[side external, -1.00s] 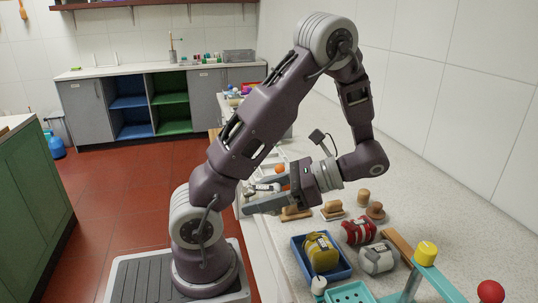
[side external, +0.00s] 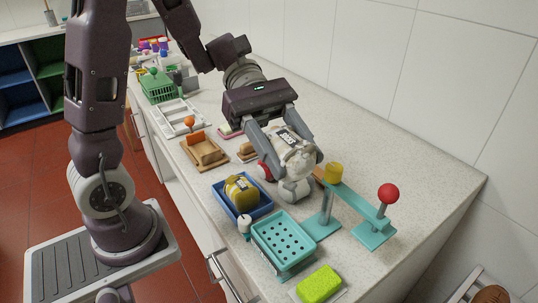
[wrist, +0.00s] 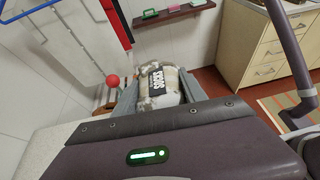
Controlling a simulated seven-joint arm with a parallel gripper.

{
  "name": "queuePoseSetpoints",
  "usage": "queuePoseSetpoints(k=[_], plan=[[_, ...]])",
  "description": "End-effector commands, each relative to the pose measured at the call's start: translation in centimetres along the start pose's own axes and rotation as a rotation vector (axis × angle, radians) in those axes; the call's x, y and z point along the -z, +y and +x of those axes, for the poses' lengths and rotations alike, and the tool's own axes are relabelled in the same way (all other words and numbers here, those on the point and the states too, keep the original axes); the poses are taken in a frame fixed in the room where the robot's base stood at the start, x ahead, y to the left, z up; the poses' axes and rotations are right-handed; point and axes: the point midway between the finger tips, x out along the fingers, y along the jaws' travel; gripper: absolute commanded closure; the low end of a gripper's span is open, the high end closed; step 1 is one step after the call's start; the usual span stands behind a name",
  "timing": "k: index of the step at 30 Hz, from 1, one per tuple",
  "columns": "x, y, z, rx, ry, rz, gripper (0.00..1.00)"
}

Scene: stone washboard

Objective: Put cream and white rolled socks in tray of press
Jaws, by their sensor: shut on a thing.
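My gripper (side external: 296,160) is shut on a cream and white rolled pair of socks (side external: 291,146) with a black label. In the wrist view the rolled socks (wrist: 158,84) show between my fingers, label reading "SOCKS". They are held above the counter, behind the teal press (side external: 345,203). The press has a perforated teal tray (side external: 283,243) at its front, empty, and an arm with a yellow knob (side external: 334,172) and a red ball (side external: 388,193). The ball also shows in the wrist view (wrist: 112,80).
A greyish-white roll (side external: 296,189) and a mostly hidden red roll (side external: 265,172) lie below my gripper. A blue tray (side external: 222,200) holds a yellow roll (side external: 240,190). A small white bottle (side external: 244,225) stands beside the perforated tray, and a green sponge (side external: 319,284) lies in front.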

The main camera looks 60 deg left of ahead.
Motion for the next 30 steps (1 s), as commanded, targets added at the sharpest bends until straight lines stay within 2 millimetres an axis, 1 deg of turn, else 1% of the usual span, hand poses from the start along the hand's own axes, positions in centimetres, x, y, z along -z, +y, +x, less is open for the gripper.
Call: queuePoseSetpoints(k=[5, 10, 13, 15, 20, 27, 30], plan=[[3.4, -0.1, 1.5, 0.005, -0.001, -0.005, 0.99], [7.5, -0.2, 3.2, 0.008, 0.0, -0.007, 0.99], [9.5, -0.1, 4.0, 0.007, 0.0, -0.004, 0.99], [10.3, -0.1, 4.4, 0.006, 0.001, 0.0, 0.99], [11.7, -0.1, 4.9, 0.006, 0.001, 0.001, 0.99], [14.6, -0.1, 6.2, 0.006, 0.0, 0.001, 0.99], [15.5, -0.1, 6.5, 0.006, 0.0, 0.002, 0.99]])
